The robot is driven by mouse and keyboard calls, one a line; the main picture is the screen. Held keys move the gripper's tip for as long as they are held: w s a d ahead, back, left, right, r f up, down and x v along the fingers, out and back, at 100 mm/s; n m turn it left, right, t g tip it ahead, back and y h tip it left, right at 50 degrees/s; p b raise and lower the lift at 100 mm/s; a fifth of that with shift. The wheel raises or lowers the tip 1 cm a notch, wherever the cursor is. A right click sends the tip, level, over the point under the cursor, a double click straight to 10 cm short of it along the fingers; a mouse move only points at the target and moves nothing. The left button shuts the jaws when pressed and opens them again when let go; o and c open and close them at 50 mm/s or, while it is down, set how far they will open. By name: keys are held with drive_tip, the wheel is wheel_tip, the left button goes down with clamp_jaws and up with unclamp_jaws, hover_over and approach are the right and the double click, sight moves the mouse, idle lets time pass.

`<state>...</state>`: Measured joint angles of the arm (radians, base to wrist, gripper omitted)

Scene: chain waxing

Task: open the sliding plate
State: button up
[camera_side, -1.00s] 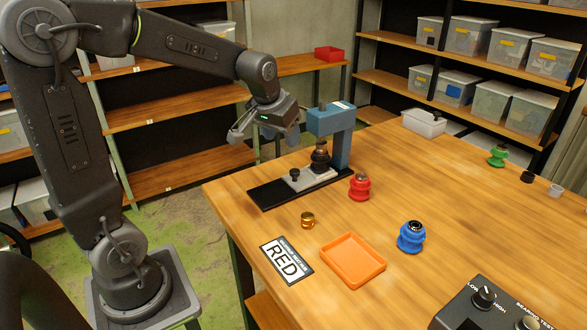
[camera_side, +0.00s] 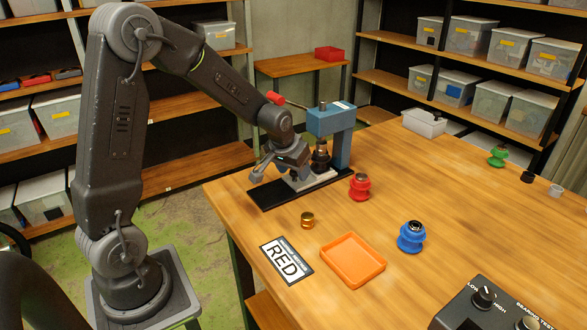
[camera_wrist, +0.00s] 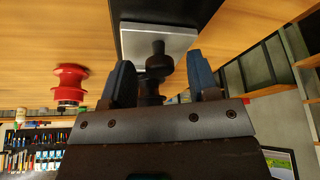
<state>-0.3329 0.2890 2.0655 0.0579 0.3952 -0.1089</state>
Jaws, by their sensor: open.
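The silver sliding plate (camera_side: 322,178) lies on the black base of the blue press (camera_side: 330,122). A dark part stands on the plate's far side under the press head. My gripper (camera_side: 278,170) is low over the near end of the plate and hides most of its knob in the side view. In the wrist view, the black knob (camera_wrist: 158,62) stands on the plate (camera_wrist: 135,40), between the two spread blue fingers of my gripper (camera_wrist: 160,78). The gripper is open; I cannot tell whether a finger touches the knob.
A red spool (camera_side: 359,187) stands close to the right of the base. A brass piece (camera_side: 307,220), an orange tray (camera_side: 352,261), a RED label card (camera_side: 287,260) and a blue spool (camera_side: 411,236) are nearer the front. The table's right middle is clear.

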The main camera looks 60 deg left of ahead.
clamp_jaws()
idle(0.4)
drive_tip(key=shift+s, duration=0.1)
drive_tip(key=s, duration=1)
unclamp_jaws()
drive_tip(key=shift+r, duration=0.15)
drive_tip(key=v, duration=1.3)
drive_tip(key=shift+r, duration=0.25)
